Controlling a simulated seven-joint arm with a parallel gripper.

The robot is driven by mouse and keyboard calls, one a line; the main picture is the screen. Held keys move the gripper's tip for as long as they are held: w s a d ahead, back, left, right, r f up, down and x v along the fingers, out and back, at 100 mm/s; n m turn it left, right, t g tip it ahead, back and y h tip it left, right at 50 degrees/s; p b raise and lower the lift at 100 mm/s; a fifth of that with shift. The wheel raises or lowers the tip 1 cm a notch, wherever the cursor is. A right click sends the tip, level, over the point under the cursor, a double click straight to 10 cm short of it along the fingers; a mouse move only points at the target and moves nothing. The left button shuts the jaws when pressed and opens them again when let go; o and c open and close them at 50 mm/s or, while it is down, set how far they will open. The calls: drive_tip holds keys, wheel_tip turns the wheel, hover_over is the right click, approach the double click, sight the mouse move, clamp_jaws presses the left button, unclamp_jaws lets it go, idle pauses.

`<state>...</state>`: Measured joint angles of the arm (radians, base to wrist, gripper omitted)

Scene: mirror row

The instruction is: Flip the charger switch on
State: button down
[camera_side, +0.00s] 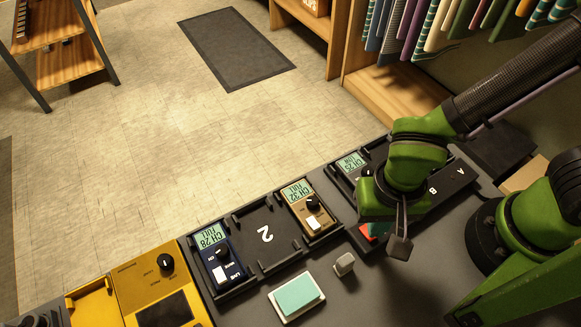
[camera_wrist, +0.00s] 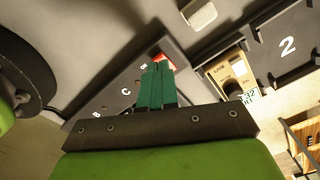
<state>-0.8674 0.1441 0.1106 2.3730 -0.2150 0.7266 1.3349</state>
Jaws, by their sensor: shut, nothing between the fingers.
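The black charger (camera_wrist: 105,95) carries white letters and lies under my gripper; in the side view its A and B end (camera_side: 447,182) shows to the right of my wrist. A red switch (camera_wrist: 169,57) sits at one end of the charger, just beyond my fingertips in the wrist view. It shows as a small red patch (camera_side: 367,236) below my wrist in the side view. My gripper (camera_wrist: 157,66) is shut and empty, with its green fingers together over the switch. The fingers hide part of the switch, so its position and any contact cannot be told.
Another transmitter (camera_side: 351,164) stands behind my wrist. A teal-topped pad (camera_side: 297,294) and a small grey block (camera_side: 344,264) lie in front. A yellow unit (camera_side: 150,285) stands left.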

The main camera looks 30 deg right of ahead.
drive_tip(key=shift+f, duration=0.9)
idle(0.4)
drive_tip(key=shift+r, duration=3.55)
drive_tip(key=shift+s+f+n, duration=0.1)
drive_tip(key=shift+n, duration=0.8)
drive_tip(key=w+d+r+t+y, duration=0.1)
drive_tip(key=w+d+r+t, duration=0.2)
drive_tip(key=d+r, duration=0.4)
drive_tip(key=w+d+r+t+y, duration=0.1)
drive_tip(key=w+d+r+t, duration=0.3)
drive_tip(key=d+r, duration=0.3)
drive_tip(key=w+d, duration=0.1)
drive_tip(key=d, duration=0.4)
drive_tip(key=shift+w+d, duration=0.15)
drive_tip(key=shift+d, duration=0.15)
